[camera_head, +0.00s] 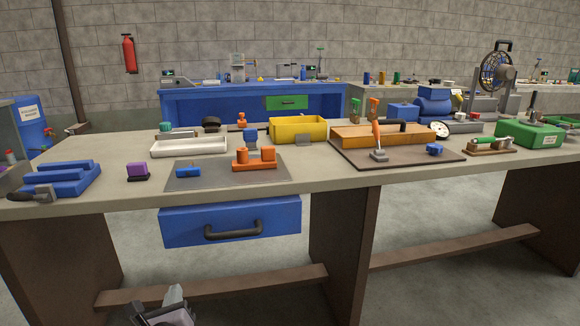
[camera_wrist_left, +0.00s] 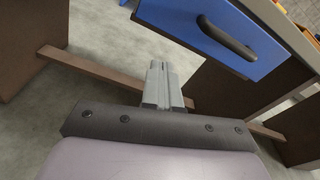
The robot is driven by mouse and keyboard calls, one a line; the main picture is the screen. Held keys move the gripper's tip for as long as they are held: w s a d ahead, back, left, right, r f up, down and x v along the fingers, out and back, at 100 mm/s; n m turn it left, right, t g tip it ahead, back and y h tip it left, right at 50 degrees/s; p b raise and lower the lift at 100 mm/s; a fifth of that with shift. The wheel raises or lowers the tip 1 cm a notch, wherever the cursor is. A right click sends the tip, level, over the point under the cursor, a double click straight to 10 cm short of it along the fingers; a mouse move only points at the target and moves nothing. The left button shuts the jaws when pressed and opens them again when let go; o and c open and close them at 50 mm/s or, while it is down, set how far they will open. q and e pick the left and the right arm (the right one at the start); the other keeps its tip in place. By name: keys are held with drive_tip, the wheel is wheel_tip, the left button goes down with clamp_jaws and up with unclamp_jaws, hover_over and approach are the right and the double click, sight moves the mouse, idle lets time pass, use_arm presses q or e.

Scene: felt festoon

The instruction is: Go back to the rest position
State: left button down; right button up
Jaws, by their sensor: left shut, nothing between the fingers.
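My left gripper (camera_head: 174,297) shows at the bottom edge of the head view, low in front of the workbench (camera_head: 330,183) and below its blue drawer. In the left wrist view its fingers (camera_wrist_left: 160,80) are together, with nothing between them. The blue drawer (camera_head: 230,222) with a dark handle hangs under the bench top, and it also shows in the left wrist view (camera_wrist_left: 205,30). The gripper is apart from the drawer and the bench. My right gripper is in neither view.
Wooden crossbars (camera_head: 215,289) run between the bench's dark legs (camera_head: 340,240). The bench top holds a blue block holder (camera_head: 60,181), a grey mat (camera_head: 205,183), a yellow bin (camera_head: 297,129) and a brown board (camera_head: 420,155). The floor in front looks clear.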

use_arm(q)
drive_tip(key=s+d+f+n+g+h, duration=0.2)
drive_tip(key=s+d+f+n+h, duration=0.15)
drive_tip(key=s+f+n, duration=0.45)
drive_tip(key=s+d+f+n+g+h, duration=0.2)
drive_tip(key=s+d+f+n+g, duration=0.15)
drive_tip(key=s+n, duration=0.8)
drive_tip(key=s+d+n+h, duration=0.2)
drive_tip(key=s+d+n, duration=0.1)
drive_tip(key=s+n, duration=0.5)
wheel_tip(320, 180, up, 12)
drive_tip(key=a+p, duration=0.1)
drive_tip(key=p, duration=1.3)
drive_tip(key=shift+s+r+y, duration=0.15)
drive_tip(key=shift+y, duration=0.3)
